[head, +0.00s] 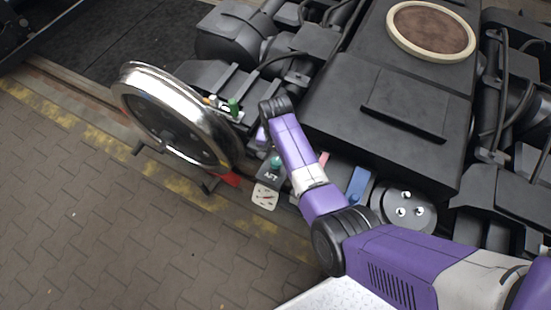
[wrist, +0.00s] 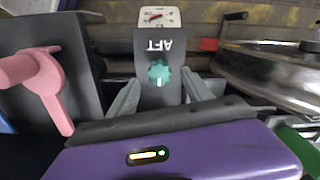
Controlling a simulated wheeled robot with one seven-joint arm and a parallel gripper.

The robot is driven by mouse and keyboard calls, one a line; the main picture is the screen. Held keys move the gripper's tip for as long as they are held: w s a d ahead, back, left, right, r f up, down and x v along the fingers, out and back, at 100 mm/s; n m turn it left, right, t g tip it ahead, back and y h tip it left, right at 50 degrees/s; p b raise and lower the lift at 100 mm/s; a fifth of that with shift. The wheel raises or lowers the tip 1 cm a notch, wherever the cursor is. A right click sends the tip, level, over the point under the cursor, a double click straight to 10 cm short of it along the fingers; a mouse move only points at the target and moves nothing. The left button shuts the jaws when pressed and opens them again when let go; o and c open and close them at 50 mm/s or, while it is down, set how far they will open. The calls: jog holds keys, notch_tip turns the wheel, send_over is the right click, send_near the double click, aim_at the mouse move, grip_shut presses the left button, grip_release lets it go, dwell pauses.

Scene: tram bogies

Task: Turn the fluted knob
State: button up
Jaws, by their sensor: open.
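The fluted knob (wrist: 159,72) is teal with a white mark pointing down in the wrist view. It sits on a dark grey box (wrist: 160,97) lettered AFT, which appears upside down there. In the head view the knob (head: 276,162) shows just left of my arm. My gripper (wrist: 160,78) is open; its two grey fingers show on either side of the knob in the wrist view, with a gap on each side. I cannot tell how far they are above it. A white dial (wrist: 158,17) with a red needle adjoins the box. My fingers are not clear in the head view.
A pink lever (wrist: 42,85) stands left of the box in the wrist view. A shiny wheel (head: 175,115) and a red piece (head: 228,179) lie left of the box in the head view. A blue part (head: 357,184) and a round grey cover (head: 405,207) are to the right.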

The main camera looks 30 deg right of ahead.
aim_at(276, 163)
jog(key=shift+f, duration=1.2)
grip_shut()
jog(key=shift+n, duration=0.3)
